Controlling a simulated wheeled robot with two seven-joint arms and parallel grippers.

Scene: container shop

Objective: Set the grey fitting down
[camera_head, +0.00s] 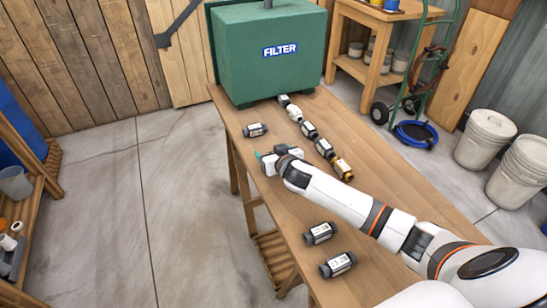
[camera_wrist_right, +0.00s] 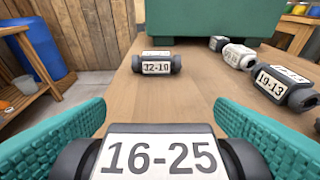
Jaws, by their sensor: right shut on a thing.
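My right gripper (camera_head: 266,160) is low over the left edge of the wooden table. In the right wrist view its teal ribbed fingers stand on either side of a grey fitting (camera_wrist_right: 160,158). The fitting has dark grey ends and a white label reading 16-25, and the gripper is shut on it. In the head view the gripper mostly hides this fitting. I cannot tell whether it touches the table (camera_head: 385,205). My left gripper is not in view.
A labelled fitting (camera_head: 255,130) lies beyond the gripper; it also shows in the wrist view (camera_wrist_right: 157,64). A row of several fittings (camera_head: 309,130) runs right of the gripper from the green FILTER box (camera_head: 268,75). Two fittings (camera_head: 319,233) (camera_head: 338,265) lie nearer. The table's right side is clear.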

